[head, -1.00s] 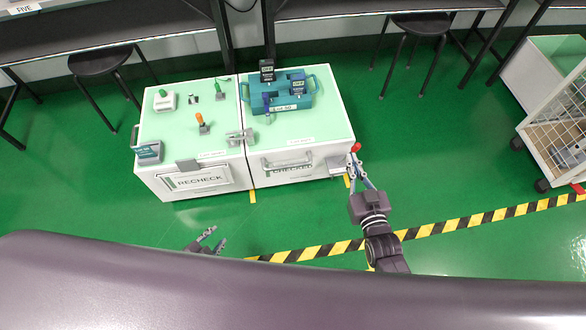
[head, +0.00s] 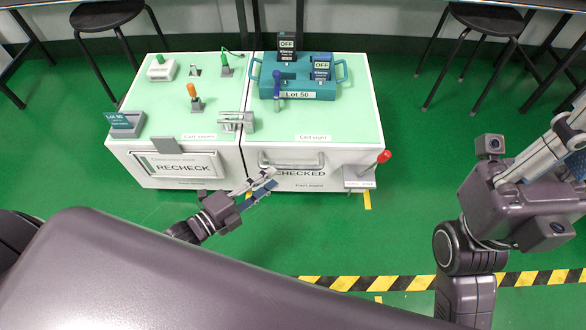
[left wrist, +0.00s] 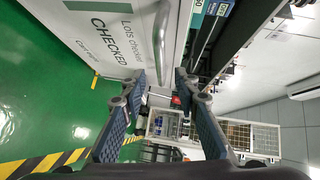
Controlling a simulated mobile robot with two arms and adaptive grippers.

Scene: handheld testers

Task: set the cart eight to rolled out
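Cart eight (head: 375,115) is the white cart on the right with a pale green top and a CHECKED front. Its front stands level with the neighbouring cart's. Its metal handle (head: 291,163) crosses the front, and shows in the left wrist view (left wrist: 160,35). My left gripper (head: 270,180) is open and empty, just in front of cart eight, below and left of the handle.
The RECHECK cart (head: 125,160) stands close against cart eight's left side. Stools (head: 108,15) are behind. Green floor is clear in front, up to a yellow-black strip (head: 400,284).

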